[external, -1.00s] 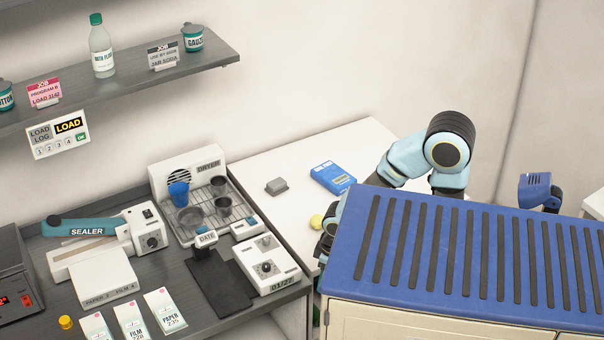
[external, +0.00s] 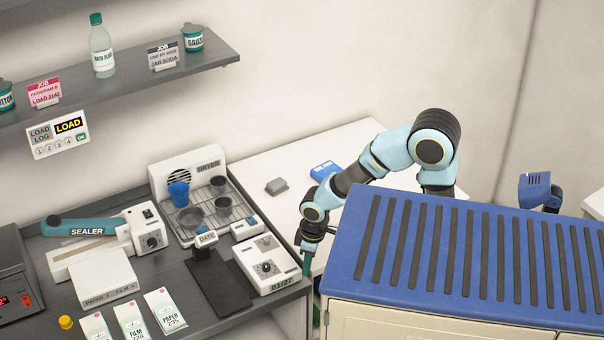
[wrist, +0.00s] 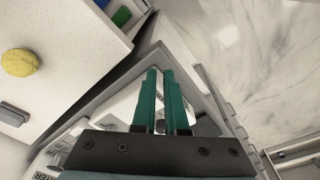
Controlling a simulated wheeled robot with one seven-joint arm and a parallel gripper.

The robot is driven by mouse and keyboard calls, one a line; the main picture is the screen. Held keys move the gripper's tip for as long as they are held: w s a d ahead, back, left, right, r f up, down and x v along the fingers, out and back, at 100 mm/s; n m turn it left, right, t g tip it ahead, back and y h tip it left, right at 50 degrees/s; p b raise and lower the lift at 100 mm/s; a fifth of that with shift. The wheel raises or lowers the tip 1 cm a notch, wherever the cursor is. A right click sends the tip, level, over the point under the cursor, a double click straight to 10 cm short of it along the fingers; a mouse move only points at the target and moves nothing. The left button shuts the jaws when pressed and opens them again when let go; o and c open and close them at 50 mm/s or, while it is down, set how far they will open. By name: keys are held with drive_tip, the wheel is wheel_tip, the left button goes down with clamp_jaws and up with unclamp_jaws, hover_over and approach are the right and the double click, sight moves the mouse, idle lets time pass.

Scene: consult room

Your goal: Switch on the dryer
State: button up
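The dryer (external: 208,165) is a white unit at the back of the grey counter, with a wire rack in front of its vented back panel. A small white box with a blue part (external: 245,227) sits at the rack's front right corner; I cannot tell whether it is the dryer's switch. My gripper (external: 306,268) points down beside the counter's right edge, right of the dated white control box (external: 266,262) and apart from the dryer. In the wrist view its teal fingers (wrist: 160,72) are close together with a narrow gap, and nothing shows held.
A blue cup (external: 179,193) and several grey dishes stand on the rack. The date stamp (external: 205,245) stands before it. The sealer (external: 95,228) is left. A blue-topped cabinet (external: 440,318) stands right. A yellow ball (wrist: 20,62) lies on the white table.

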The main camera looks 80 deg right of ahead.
drive_tip(key=w+d+r+n, duration=0.1)
drive_tip(key=w+d+r, duration=0.1)
drive_tip(key=w, duration=0.3)
drive_tip(key=w+d+r+n, duration=0.2)
drive_tip(key=w+d+r, duration=0.1)
drive_tip(key=w, duration=0.2)
drive_tip(key=w+d+r+n+g, duration=0.1)
drive_tip(key=w+d+r, duration=0.1)
drive_tip(key=w, duration=0.3)
drive_tip(key=shift+w+d+r+n+p, duration=0.15)
drive_tip(key=shift+d+r+n+p, duration=0.05)
drive_tip(key=shift+d, duration=0.15)
drive_tip(key=shift+w+d+r+n+p, duration=0.15)
drive_tip(key=shift+d+n+p, duration=0.05)
drive_tip(key=shift+d, duration=0.15)
clamp_jaws()
wheel_tip(320, 180, up, 6)
drive_tip(key=n+g+y, duration=0.1)
drive_tip(key=n, duration=0.3)
hover_over(253, 222)
drive_tip(key=w, duration=0.1)
drive_tip(key=shift+w+d+p, duration=0.25)
drive_tip(key=shift+d+p, duration=0.05)
drive_tip(key=shift+d, duration=0.4)
